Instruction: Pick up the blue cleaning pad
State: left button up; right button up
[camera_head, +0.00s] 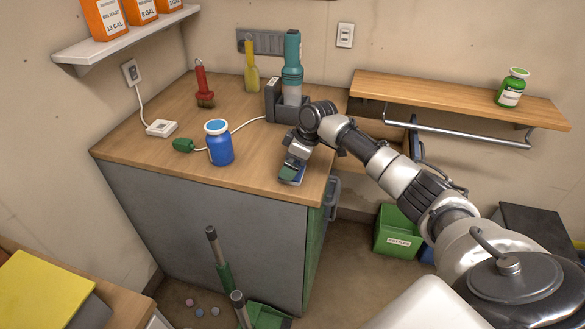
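The blue cleaning pad (291,177) is at the front right corner of the wooden counter, with only a small part of its blue and pale edge showing. My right gripper (293,168) reaches down over it from the right side, and the gripper hides most of the pad. The fingers are at or against the pad, but I cannot tell whether they are closed on it or whether it rests on the counter. My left gripper is not in view.
A blue jar (219,147) stands left of my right gripper. A teal bottle (292,72) stands in a dark holder (288,109) behind it. A red brush (203,87) and a white charger box (161,128) are farther left. The counter's front left is clear.

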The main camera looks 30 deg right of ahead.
jog(key=c, duration=0.9)
jog(key=shift+r, duration=0.1)
